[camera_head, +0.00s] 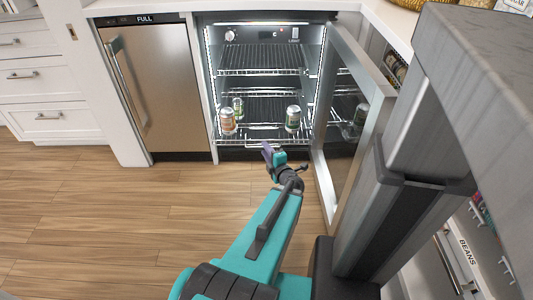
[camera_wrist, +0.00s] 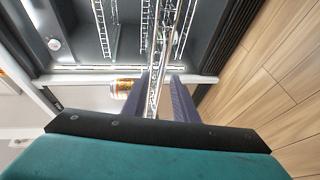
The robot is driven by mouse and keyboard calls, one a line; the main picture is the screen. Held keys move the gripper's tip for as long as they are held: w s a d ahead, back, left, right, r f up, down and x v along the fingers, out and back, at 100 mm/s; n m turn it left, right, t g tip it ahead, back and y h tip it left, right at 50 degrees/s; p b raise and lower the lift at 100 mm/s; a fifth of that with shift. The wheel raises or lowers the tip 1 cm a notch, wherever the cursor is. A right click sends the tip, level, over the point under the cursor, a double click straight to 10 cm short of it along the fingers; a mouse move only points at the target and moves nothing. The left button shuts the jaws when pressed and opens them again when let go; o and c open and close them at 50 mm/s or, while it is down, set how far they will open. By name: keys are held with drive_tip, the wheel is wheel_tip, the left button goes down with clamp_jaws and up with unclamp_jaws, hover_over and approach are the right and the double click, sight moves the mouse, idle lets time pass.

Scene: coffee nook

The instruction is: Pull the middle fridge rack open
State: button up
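The fridge (camera_head: 265,45) stands open, with an upper wire rack (camera_head: 262,72) inside. My gripper (camera_head: 267,150) is low, in front of this rack's front edge. In the wrist view, its purple fingers (camera_wrist: 164,92) stand apart, with the rack's front wires (camera_wrist: 155,98) showing between them. A can (camera_wrist: 122,88) stands beside them. Whether the fingers touch the wire is unclear.
The fridge's glass door (camera_head: 350,125) is swung open just right of my arm. A steel appliance (camera_head: 158,85) with a handle and white drawers (camera_head: 42,115) stand to the left. The wooden floor (camera_head: 130,215) in front is clear.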

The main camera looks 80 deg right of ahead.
drive_tip(key=p+v, duration=1)
drive_tip(key=v, duration=0.3)
drive_tip(key=shift+s+r, duration=0.15)
drive_tip(key=shift+s, duration=0.1)
drive_tip(key=shift+a, duration=0.15)
idle(0.6)
